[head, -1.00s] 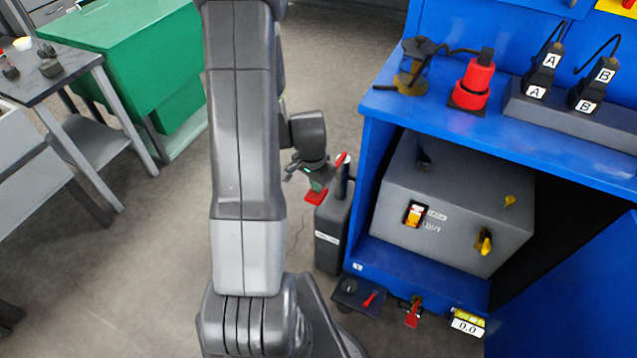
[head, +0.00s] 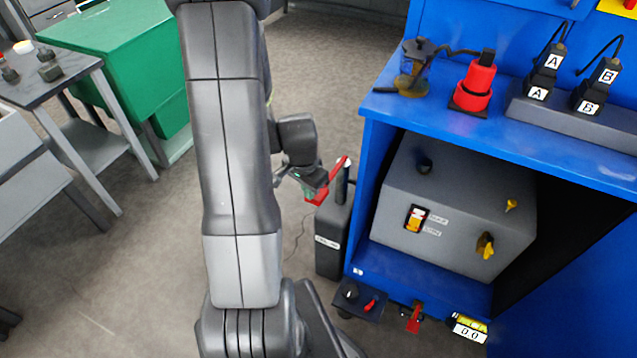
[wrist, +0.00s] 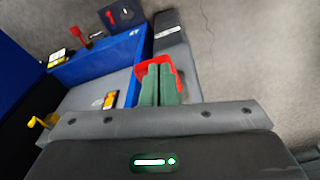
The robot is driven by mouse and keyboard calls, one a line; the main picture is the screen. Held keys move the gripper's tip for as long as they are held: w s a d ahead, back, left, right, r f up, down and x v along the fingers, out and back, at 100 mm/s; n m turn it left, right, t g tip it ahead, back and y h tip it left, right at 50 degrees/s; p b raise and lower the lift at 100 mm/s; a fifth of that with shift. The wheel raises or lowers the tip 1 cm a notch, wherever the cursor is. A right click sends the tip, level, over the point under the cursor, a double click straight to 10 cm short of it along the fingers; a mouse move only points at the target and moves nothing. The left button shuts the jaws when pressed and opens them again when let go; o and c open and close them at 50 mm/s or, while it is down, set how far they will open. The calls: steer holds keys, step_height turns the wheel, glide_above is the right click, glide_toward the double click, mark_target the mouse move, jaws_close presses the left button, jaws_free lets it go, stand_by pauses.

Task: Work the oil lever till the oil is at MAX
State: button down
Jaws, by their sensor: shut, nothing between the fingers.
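A red lever (head: 338,170) with a whitish end slants down and left from a black post on a dark grey canister (head: 333,235). My gripper (head: 313,189) is at the lever's low outer end. In the wrist view my green fingers (wrist: 159,85) are shut together with nothing between them. A red loop-like part of the lever (wrist: 164,64) shows around their tips; I cannot tell if they touch it. A grey machine (head: 465,195) on the blue shelf has an orange-yellow sight window (head: 415,219) with two small labels. Its exact level is too small to read.
Floor to the left is free.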

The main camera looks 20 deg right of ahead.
step_height(320, 180, up, 13)
steer(key=a, duration=0.1)
steer(key=shift+s+a+p, duration=0.15)
steer(key=shift+s+p, duration=0.15)
steer(key=shift+p, duration=0.05)
steer(key=shift+f, duration=0.1)
stand_by(0.7)
steer(key=f, duration=0.6)
steer(key=d+f, duration=0.1)
steer(key=f, duration=0.3)
steer(key=shift+w+f+b, duration=0.1)
steer(key=shift+w+b, duration=0.1)
steer(key=shift+b, duration=0.1)
